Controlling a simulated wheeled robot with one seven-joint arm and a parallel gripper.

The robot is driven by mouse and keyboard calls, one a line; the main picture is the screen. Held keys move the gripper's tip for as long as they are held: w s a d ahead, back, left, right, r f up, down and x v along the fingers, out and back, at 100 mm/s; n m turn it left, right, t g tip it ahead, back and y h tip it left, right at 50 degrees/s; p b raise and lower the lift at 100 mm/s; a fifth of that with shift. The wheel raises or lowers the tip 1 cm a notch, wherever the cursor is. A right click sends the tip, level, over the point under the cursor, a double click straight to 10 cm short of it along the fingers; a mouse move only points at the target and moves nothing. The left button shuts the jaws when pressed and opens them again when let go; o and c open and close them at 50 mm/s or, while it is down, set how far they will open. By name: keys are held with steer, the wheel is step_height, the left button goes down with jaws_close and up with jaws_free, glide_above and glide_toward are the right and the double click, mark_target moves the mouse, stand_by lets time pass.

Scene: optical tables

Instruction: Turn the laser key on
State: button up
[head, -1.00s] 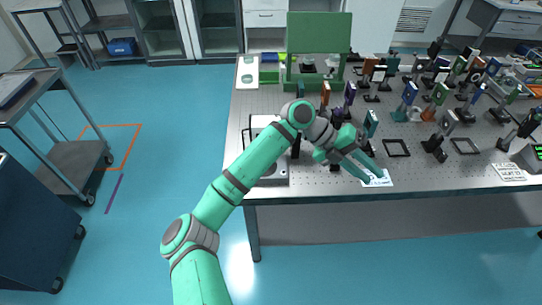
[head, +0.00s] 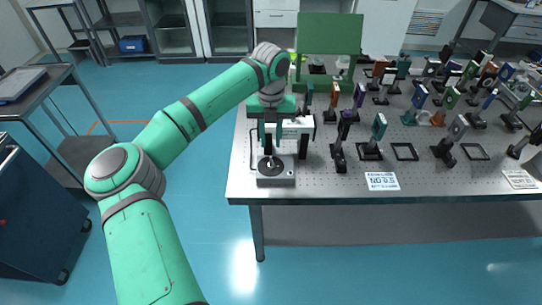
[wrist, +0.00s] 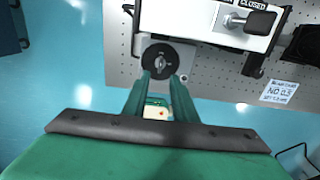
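The laser unit (head: 276,180) is a pale box with a white upper part at the table's front left corner. Its key (wrist: 162,63) is a small metal piece on a round black dial (wrist: 153,55); the dial also shows dark on the unit in the head view (head: 265,164). The key looks roughly upright in the wrist view. My gripper (wrist: 161,79) is open and points at the dial, its fingertips just short of the key, one to each side. It hangs over the unit in the head view (head: 270,148). I cannot tell whether the fingers touch anything.
A black knob (wrist: 262,23) stands beside a "CLOSED" label on the white housing. A printed card (head: 382,181) lies near the front edge (head: 400,198). The floor in front is clear.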

mark_target(271, 159)
step_height(271, 159, down, 8)
steer(key=shift+f, duration=0.1)
steer(key=shift+c, duration=0.5)
jaws_close()
